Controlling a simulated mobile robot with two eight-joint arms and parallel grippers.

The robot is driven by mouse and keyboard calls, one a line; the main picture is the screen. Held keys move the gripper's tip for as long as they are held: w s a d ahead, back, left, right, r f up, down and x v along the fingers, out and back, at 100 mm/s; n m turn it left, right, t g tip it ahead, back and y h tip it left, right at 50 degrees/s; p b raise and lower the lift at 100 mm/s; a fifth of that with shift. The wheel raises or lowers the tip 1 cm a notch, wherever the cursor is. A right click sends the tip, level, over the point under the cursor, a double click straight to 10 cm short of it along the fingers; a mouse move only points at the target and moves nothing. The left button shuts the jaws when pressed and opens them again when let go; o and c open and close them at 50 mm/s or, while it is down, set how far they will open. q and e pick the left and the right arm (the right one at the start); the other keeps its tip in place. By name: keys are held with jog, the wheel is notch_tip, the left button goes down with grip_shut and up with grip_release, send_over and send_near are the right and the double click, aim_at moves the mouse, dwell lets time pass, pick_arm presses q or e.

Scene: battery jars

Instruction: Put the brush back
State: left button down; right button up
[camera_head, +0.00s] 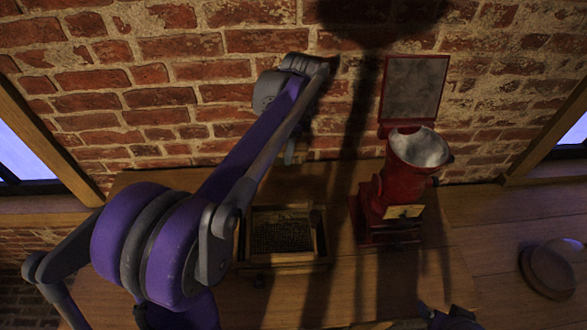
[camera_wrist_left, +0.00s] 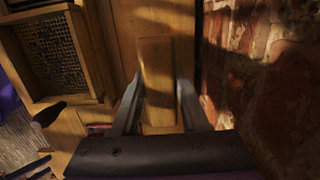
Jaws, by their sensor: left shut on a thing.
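My left gripper (camera_wrist_left: 160,86) is shut on a flat, pale wooden piece that looks like the brush (camera_wrist_left: 157,62), with one finger on each side of it. No bristles can be made out. In the head view, my left arm reaches to the wall side of the table, and the left gripper (camera_head: 291,152) is small, dark and partly hidden under the wrist. A dark part of mine at the bottom edge of the head view may be my right gripper (camera_head: 452,318); its jaws cannot be made out.
A wooden tray (camera_head: 284,259) with a dark mesh stands on the table below the gripper; it also shows in the left wrist view (camera_wrist_left: 94,62). A red grinder (camera_head: 398,190) with a metal funnel stands to its right. The brick wall (camera_wrist_left: 262,70) is close beside the gripper. A round wooden object (camera_head: 545,272) lies far right.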

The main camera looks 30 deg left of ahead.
pick_arm(q)
jog(key=f, duration=0.4)
jog(key=shift+s+f, duration=0.3)
jog(key=shift+s, duration=0.1)
jog(key=shift+w+f, duration=0.15)
jog(key=shift+f, duration=2.2)
jog(key=shift+f, duration=0.15)
jog(key=shift+c, duration=2.1)
grip_release()
jog(key=r, duration=0.4)
jog(key=d+r, duration=0.1)
jog(key=r, duration=0.7)
jog(key=shift+w+d+r, duration=0.15)
jog(key=shift+w, duration=0.2)
